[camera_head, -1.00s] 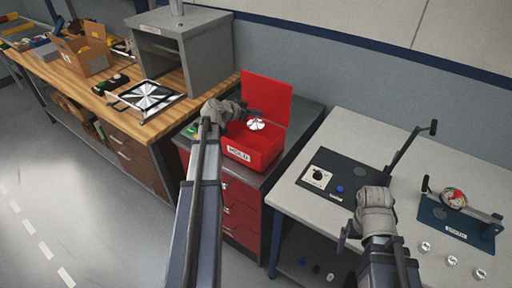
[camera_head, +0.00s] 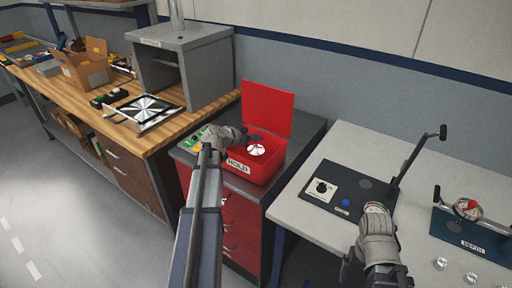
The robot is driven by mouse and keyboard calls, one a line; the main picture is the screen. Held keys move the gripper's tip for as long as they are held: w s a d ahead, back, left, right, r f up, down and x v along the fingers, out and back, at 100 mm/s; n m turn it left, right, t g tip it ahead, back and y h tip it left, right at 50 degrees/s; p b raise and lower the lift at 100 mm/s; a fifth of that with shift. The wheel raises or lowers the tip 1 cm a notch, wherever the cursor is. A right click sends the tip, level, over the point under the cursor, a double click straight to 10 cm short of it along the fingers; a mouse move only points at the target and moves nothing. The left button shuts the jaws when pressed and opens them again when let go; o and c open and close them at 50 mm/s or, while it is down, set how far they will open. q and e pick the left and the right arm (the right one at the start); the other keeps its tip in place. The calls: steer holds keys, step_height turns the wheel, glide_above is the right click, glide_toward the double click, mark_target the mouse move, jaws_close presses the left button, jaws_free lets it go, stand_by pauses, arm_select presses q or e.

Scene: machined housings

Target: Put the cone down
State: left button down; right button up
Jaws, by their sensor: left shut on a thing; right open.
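A small silvery-white part, which I take to be the cone (camera_head: 256,150), is at my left gripper (camera_head: 254,140), within the open red box marked HOLD (camera_head: 262,171). My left gripper reaches in over the box's left side and is shut on the cone. I cannot tell whether the cone touches the box floor. The box's red lid (camera_head: 268,108) stands up at the back. My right gripper (camera_head: 352,262) is open and empty by the front edge of the light-grey table; its fingers are small and dark here.
The box stands on a red drawer cabinet (camera_head: 229,208). The light table (camera_head: 330,152) at right bears a dark plate with a blue button (camera_head: 345,203), a lever fixture marked DEPTH (camera_head: 471,240) and several small silver parts. A grey hood (camera_head: 181,55) stands on the wooden bench.

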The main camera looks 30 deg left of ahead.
mark_target(256, 149)
arm_select(q)
step_height(256, 149, down, 3)
steer(key=shift+f+b, duration=0.1)
steer(key=shift+b, duration=1.05)
steer(key=c, duration=0.9)
jaws_free()
steer(key=shift+r+p, duration=0.3)
steer(key=shift+p+v, duration=2.7)
steer(key=shift+v, duration=3.25)
